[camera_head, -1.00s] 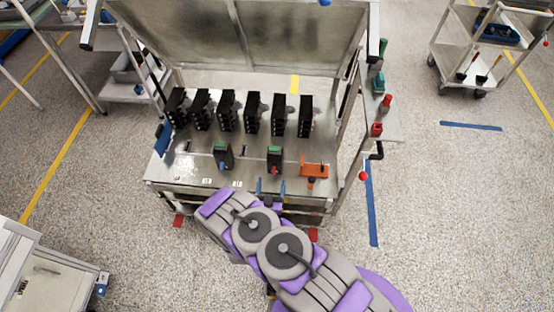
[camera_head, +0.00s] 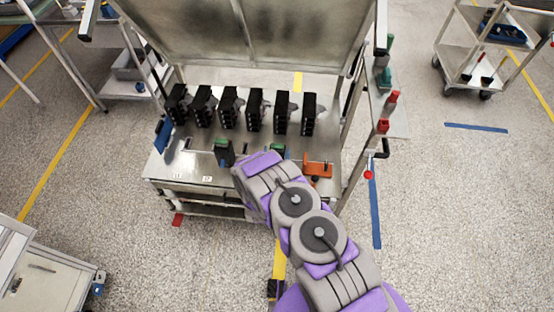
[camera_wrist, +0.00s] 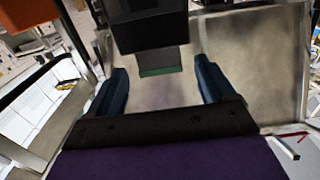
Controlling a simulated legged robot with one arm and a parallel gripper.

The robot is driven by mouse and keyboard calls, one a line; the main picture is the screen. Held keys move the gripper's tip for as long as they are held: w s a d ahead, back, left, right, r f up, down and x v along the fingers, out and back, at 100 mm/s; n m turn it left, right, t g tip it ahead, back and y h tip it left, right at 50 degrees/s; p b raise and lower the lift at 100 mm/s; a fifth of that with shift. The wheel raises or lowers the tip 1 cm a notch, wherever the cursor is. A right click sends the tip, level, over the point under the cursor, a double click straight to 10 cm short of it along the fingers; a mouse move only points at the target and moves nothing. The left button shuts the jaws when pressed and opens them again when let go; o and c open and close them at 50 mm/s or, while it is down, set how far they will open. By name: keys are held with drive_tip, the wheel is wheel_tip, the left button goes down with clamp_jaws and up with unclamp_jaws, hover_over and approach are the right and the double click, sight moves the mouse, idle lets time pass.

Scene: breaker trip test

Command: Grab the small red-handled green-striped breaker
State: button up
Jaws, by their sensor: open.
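The small green-striped breaker (camera_head: 277,148) stands on the metal bench in the head view. My arm hides most of it, and only its green top shows; its red handle is hidden now. In the wrist view a dark block with a green stripe (camera_wrist: 160,71), which looks like this breaker, hangs down from the top edge. My gripper (camera_wrist: 160,66) is open, with one blue finger on each side of the green stripe. Clear space shows between stripe and fingers, and nothing is held. The gripper's fingers are hidden in the head view.
Another green-striped breaker (camera_head: 224,152) stands to the left. An orange fixture (camera_head: 318,170) stands close on the right and also shows in the wrist view (camera_wrist: 22,38). A row of several tall black breakers (camera_head: 255,110) stands behind. An upright metal panel (camera_head: 250,40) backs the bench.

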sight(277, 149)
drive_tip(key=shift+w+b, duration=0.55)
drive_tip(key=shift+w, duration=1.45)
drive_tip(key=shift+c, duration=0.3)
clamp_jaws()
